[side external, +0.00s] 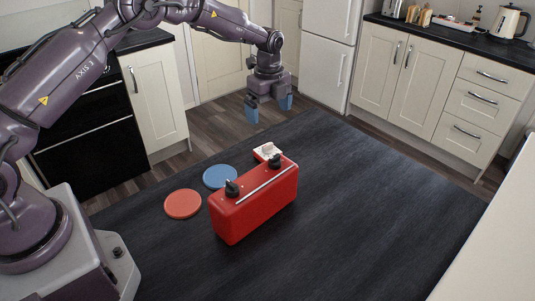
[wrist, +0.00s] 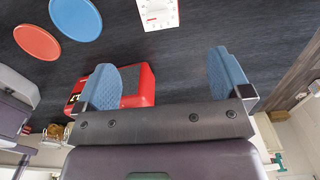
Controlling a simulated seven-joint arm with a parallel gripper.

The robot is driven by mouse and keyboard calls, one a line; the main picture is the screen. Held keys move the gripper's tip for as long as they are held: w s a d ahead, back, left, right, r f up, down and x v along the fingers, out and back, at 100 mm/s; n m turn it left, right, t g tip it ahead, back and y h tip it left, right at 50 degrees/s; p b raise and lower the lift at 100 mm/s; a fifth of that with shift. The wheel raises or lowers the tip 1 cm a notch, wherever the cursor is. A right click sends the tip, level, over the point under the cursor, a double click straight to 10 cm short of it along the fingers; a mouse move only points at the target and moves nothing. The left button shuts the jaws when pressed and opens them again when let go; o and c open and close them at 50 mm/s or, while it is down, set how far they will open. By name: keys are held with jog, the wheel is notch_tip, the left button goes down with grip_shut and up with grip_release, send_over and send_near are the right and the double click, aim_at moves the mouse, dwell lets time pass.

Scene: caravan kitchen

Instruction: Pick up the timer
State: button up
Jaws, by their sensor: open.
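The timer (side external: 266,151) looks like a small white block with a round dial on top. It sits on the dark table just behind the red case, which hides part of it in the side view. In the wrist view the timer (wrist: 158,14) is at the top edge, partly cut off, with small dark and red marks on its face. My gripper (side external: 268,105) is open and empty, with blue fingers pointing down. It hangs above the table's far side, higher than the timer and apart from it. The gripper (wrist: 165,78) also shows in the wrist view with its fingers wide apart.
A red case (side external: 255,204) with black knobs stands close in front of the timer. A blue disc (side external: 220,176) and a red disc (side external: 183,204) lie flat to the left. The table's right side (side external: 390,210) is clear. Cabinets (side external: 430,85) stand beyond the table.

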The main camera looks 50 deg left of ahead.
aim_at(268, 144)
jog(key=f, duration=1.2)
jog(key=shift+a+f, duration=0.2)
jog(key=shift+f, duration=0.15)
jog(key=c, duration=1.2)
jog(key=shift+r, duration=0.15)
